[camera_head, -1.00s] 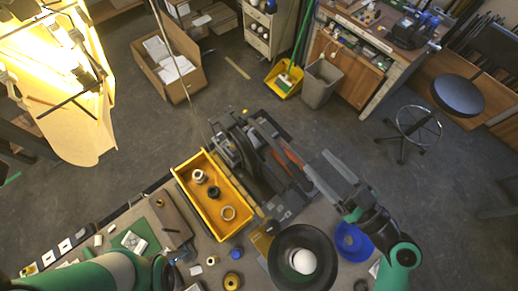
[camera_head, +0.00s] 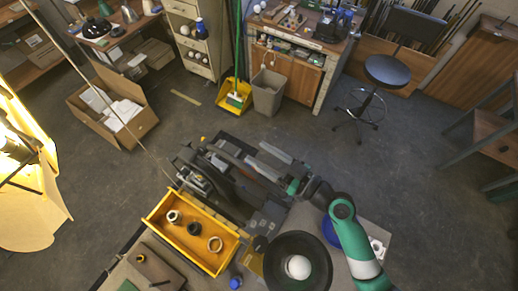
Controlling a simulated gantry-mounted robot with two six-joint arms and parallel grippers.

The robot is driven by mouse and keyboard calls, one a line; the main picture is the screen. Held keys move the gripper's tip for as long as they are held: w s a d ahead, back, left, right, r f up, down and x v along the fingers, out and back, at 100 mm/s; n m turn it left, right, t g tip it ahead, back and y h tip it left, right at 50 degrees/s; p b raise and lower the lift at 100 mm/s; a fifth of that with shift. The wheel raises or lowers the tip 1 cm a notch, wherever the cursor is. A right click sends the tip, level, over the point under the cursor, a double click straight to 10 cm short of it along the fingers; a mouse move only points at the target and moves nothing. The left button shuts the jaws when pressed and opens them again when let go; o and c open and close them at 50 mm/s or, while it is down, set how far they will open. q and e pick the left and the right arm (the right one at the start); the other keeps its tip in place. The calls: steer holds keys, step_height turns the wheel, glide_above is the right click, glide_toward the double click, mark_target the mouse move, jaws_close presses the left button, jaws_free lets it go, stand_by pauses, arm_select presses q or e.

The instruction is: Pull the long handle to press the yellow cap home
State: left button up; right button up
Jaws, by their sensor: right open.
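A dark press-like fixture (camera_head: 232,188) stands at the back edge of the workbench, behind the yellow bin. Several dark bars lie along it, and I cannot tell which one is the long handle. I cannot make out the yellow cap. My right gripper (camera_head: 264,158) reaches in from the right over the right side of the fixture. Its two pale fingers are apart, pointing to the upper left. I cannot tell whether they touch a bar. My left gripper is out of view.
The yellow bin (camera_head: 218,265) holds a few ring-like parts. A black lamp shade (camera_head: 316,258) with a white bulb (camera_head: 298,267) sits right of it, near my right arm. A blue bottle (camera_head: 236,283) stands at the front. Open floor lies beyond the fixture.

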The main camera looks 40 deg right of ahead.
steer(key=shift+w+a, duration=0.2)
steer(key=shift+w, duration=0.35)
jaws_close()
steer(key=c, duration=1)
jaws_free()
steer(key=o, duration=1)
